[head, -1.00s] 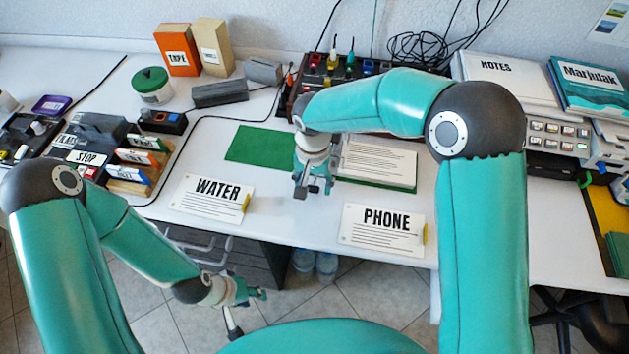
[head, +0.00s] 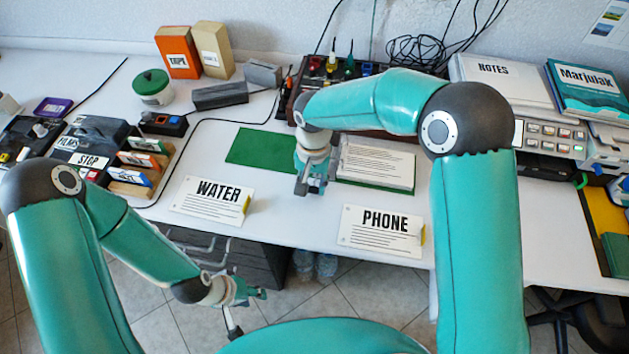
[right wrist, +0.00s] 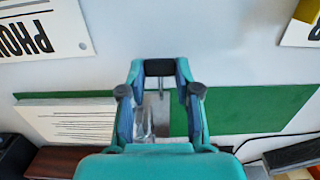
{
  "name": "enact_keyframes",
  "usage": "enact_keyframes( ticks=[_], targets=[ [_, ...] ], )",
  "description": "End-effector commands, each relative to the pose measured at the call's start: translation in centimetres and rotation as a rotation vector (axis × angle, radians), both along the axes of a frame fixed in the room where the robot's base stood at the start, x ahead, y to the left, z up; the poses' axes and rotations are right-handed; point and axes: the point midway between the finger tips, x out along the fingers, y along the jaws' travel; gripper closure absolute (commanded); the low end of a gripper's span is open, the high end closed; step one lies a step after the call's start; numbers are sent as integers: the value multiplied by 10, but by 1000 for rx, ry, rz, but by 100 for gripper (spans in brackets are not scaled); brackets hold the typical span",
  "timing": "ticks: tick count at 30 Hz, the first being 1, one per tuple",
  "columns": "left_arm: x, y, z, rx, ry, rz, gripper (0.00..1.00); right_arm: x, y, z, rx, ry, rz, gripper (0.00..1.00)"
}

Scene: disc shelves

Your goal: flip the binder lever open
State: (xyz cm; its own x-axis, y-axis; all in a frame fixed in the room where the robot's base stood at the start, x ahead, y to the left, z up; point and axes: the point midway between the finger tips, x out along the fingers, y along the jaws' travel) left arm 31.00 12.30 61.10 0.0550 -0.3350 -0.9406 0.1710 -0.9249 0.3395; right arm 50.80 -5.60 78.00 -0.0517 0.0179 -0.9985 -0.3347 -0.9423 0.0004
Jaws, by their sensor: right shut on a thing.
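The green binder (head: 262,147) lies open on the white desk, with a stack of white paper (head: 376,165) on its right half. In the right wrist view the binder (right wrist: 260,112) spreads across the picture, with a metal mechanism (right wrist: 145,124) in its middle. My right gripper (head: 312,188) is over the middle of the binder, at its near edge.
Behind the binder is a rack of small tools (head: 335,75). A grey box (head: 220,95) and a green-lidded jar (head: 152,88) stand left. The desk between the cards is clear.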

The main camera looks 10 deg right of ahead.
Motion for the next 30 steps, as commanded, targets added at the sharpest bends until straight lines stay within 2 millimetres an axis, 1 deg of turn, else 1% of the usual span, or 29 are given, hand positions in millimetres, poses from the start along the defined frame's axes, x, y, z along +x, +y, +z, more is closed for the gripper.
enact_keyframes(
  ticks=[1,6,9,12,18,30],
  targets=[
    [0,0,11,0,0,0,60,2,0,6,8,19,-2,100],
    [0,0,35,0,0,0,60,7,-2,13,43,118,-3,100],
    [0,0,48,0,0,0,60,10,-3,17,69,191,-3,100],
    [0,0,56,0,0,0,60,14,-5,18,96,261,-3,100],
    [0,0,62,0,0,0,60,20,-7,19,136,374,-1,100],
    [0,0,62,0,0,0,60,27,-10,23,182,506,0,100]
  ],
)
